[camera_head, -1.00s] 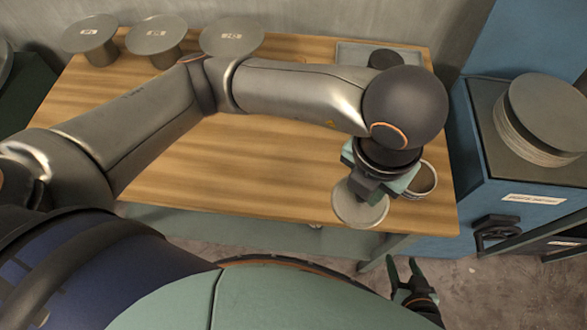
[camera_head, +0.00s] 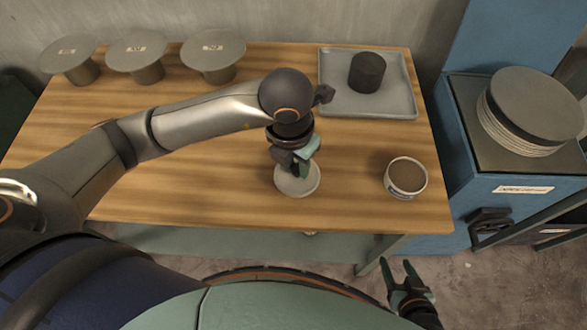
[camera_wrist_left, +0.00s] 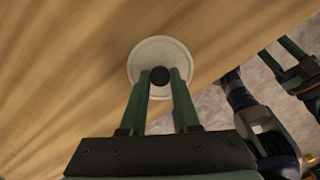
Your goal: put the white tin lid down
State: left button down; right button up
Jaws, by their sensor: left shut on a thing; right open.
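The white tin lid (camera_head: 299,184) is a pale round disc over the front middle of the wooden table. My left gripper (camera_head: 300,170) is above it and shut on its dark knob; the left wrist view shows the knob between the two green fingers, with the lid (camera_wrist_left: 146,57) lying flat beyond the fingertips of the gripper (camera_wrist_left: 159,78). I cannot tell whether the lid touches the table. An open tin (camera_head: 406,177) with brown contents stands to the right of the lid. My right gripper (camera_head: 402,275) is open and empty, beyond the table's front edge.
A grey tray (camera_head: 395,104) with a dark cylinder (camera_head: 367,72) is at the back right of the table (camera_head: 210,120). Three round-topped stands (camera_head: 214,52) line the back left. A blue cabinet (camera_head: 510,210) bearing stacked discs (camera_head: 535,105) is at right. The table between lid and tin is clear.

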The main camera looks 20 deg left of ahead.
aim_at(293, 167)
pick_arm(q)
jog(key=f, duration=0.3)
jog(key=shift+w+a+f, duration=0.1)
jog(key=shift+w+a, duration=0.1)
jog(key=shift+a, duration=0.2)
jog(key=shift+f, duration=0.4)
jog(key=shift+f, duration=0.1)
jog(key=c, duration=1.1)
grip_release()
jog(key=shift+f, duration=0.1)
jog(key=o, duration=0.5)
jog(key=shift+c, duration=0.2)
